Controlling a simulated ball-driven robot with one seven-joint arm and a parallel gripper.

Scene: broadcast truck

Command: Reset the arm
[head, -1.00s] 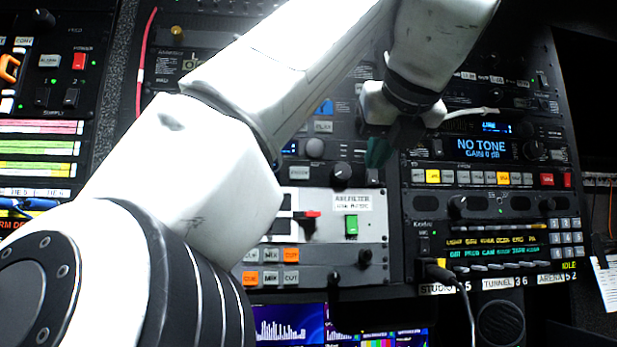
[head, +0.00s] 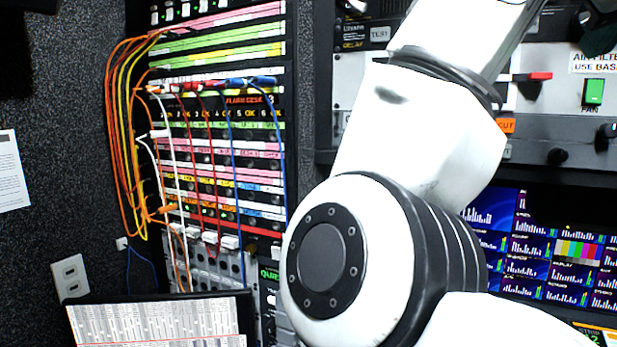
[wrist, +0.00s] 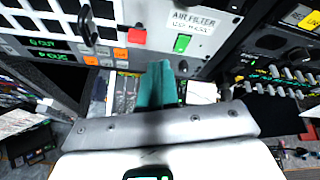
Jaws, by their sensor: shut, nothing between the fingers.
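My gripper (wrist: 157,84) shows in the wrist view as teal fingers, closed together and empty. It is in front of the grey air filter panel (wrist: 208,22), just below the panel's lower edge from this viewpoint. I cannot tell whether the fingertips touch anything. In the head view my white arm fills the centre and right, bent at a large round joint, with its upper link running up out of the frame. The gripper is outside the head view.
A patch bay (head: 222,160) with orange, yellow, red, white and blue cables hangs left of my arm. A monitor wall (head: 560,250) is at right. A green fan switch (head: 594,92) and red-capped lever (head: 532,77) sit upper right. A screen (head: 160,322) is lower left.

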